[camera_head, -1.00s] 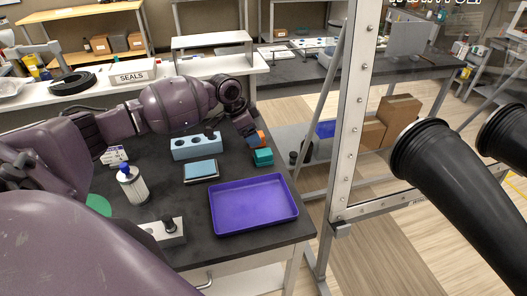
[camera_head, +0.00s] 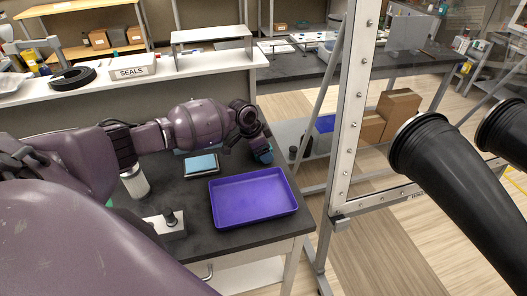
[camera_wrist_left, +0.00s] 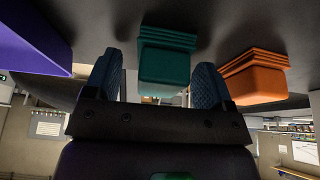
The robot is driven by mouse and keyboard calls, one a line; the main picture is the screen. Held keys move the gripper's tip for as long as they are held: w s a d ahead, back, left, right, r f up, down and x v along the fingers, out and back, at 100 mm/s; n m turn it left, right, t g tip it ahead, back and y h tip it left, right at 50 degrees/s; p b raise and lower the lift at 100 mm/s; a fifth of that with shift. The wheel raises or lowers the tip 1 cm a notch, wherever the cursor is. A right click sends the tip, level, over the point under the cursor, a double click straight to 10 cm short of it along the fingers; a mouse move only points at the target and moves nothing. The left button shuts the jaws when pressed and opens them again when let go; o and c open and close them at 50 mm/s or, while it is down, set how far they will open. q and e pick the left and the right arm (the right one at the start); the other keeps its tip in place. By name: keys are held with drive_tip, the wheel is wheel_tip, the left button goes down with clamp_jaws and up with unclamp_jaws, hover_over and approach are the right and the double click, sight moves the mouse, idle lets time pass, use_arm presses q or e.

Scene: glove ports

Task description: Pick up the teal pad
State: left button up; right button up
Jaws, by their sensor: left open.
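The teal pad (camera_wrist_left: 166,55) is a stepped block standing between the two fingers of my left gripper in the left wrist view. My left gripper (camera_wrist_left: 157,80) is open, with one blue finger on each side of the pad. Gaps show on both sides, so the fingers do not clearly touch it. In the head view my left gripper (camera_head: 262,152) is down at the table's right side and mostly covers the pad. An orange pad (camera_wrist_left: 254,76) stands just right of the right finger in the wrist view. My right gripper is not in view.
A purple tray (camera_head: 252,198) lies near the gripper, towards the table's front right.

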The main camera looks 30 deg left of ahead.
use_arm(q)
drive_tip(key=c, duration=1)
drive_tip(key=shift+r, duration=0.1)
wheel_tip(320, 180, up, 20)
